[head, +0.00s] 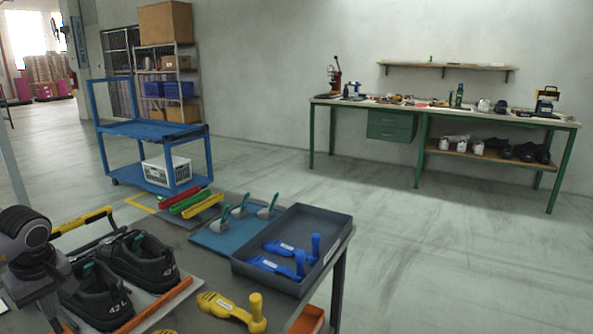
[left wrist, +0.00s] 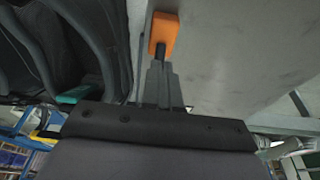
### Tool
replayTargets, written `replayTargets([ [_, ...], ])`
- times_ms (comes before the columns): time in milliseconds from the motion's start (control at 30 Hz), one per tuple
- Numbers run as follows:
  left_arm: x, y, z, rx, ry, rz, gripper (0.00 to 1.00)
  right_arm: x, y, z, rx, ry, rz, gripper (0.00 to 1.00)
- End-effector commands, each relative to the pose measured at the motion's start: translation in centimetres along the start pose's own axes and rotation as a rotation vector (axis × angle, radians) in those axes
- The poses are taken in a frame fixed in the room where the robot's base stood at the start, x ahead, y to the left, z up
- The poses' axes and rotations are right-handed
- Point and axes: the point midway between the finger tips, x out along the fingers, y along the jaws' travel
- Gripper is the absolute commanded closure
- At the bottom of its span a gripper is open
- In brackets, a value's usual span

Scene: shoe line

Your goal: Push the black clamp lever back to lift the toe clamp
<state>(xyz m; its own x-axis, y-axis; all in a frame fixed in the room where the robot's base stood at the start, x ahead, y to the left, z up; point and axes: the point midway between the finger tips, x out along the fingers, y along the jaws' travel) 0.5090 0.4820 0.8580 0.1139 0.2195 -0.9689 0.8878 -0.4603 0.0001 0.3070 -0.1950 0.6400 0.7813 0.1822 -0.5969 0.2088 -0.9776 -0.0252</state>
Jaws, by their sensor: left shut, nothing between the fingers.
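In the left wrist view my left gripper (left wrist: 160,85) is shut, with its narrow grey fingers together and nothing held. Just beyond the fingertips is an orange block (left wrist: 163,32) on a short dark stem; I cannot tell whether they touch. A black shoe (left wrist: 85,40) fills the left of that view. In the head view my left arm comes in at the left edge beside two black shoes (head: 140,262) marked 42 and 43. Behind them is a black bar (head: 92,246) near a yellow bar (head: 85,221). I cannot clearly make out the clamp lever or toe clamp. My right gripper is not in view.
Yellow tool (head: 228,306) lies at the bench front. A grey tray (head: 290,220) holds blue tools; teal-handled tools stand on a blue mat (head: 222,240). Red and green bars (head: 190,202) lie behind. A blue cart (head: 155,130) and green workbench (head: 440,110) stand beyond open floor.

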Motion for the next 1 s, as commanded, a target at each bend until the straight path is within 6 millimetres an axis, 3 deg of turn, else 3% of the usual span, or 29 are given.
replayTargets([
  [600, -0.4, 0.0, 1.5, -0.001, 0.0, -0.001, 1.0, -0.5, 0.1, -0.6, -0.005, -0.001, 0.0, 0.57],
  [1000, -3.4, 0.0, 0.7, -0.001, 0.001, 0.0, 1.0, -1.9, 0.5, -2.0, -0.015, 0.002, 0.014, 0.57],
])
